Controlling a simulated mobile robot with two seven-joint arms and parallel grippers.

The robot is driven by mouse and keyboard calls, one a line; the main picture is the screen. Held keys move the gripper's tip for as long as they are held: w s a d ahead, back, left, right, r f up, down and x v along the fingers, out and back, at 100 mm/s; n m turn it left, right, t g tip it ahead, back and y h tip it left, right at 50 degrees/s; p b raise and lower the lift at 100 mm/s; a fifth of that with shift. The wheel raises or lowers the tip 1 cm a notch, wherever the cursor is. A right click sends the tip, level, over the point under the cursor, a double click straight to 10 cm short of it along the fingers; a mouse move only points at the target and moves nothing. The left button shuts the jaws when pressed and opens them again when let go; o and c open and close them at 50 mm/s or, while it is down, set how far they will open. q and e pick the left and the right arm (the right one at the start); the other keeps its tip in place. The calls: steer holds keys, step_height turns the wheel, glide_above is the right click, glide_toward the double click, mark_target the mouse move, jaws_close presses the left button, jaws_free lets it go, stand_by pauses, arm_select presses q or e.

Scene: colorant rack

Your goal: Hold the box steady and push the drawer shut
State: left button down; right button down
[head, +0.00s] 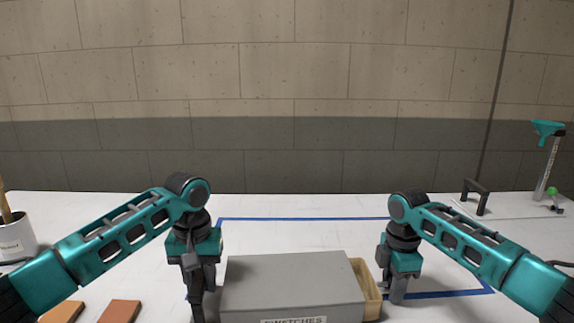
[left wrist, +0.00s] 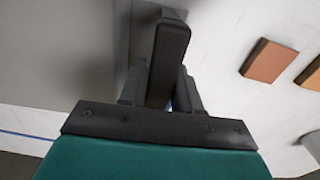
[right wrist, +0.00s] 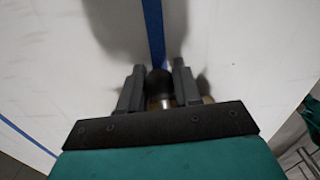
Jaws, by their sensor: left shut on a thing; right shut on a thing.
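The grey box (head: 290,280) labelled as swatches sits at the front middle of the table. Its light wooden drawer (head: 368,285) sticks out a little from the right side. My left gripper (head: 197,295) points down beside the box's left side. In the left wrist view it is shut on a dark bar (left wrist: 168,55), next to the box's grey surface (left wrist: 60,45). My right gripper (head: 398,290) points down just right of the drawer. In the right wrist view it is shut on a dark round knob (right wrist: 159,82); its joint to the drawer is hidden.
Blue tape (head: 300,218) marks a rectangle on the white table. Brown-orange tiles (head: 120,311) lie at front left. A white pot (head: 17,238) stands far left. A black bracket (head: 476,195) and a teal-topped stand (head: 547,130) are at right. The table behind the box is clear.

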mark_target(373, 286)
arm_select(q)
steer(key=shift+d, duration=0.15)
arm_select(e)
steer(key=shift+a, duration=0.35)
steer(key=shift+s+a, duration=0.1)
steer(key=shift+a, duration=0.95)
steer(key=shift+s+a, duration=0.1)
steer(key=shift+a, duration=0.7)
steer(key=c, duration=0.7)
jaws_free()
steer(key=shift+d, duration=0.1)
steer(key=shift+d, duration=0.1)
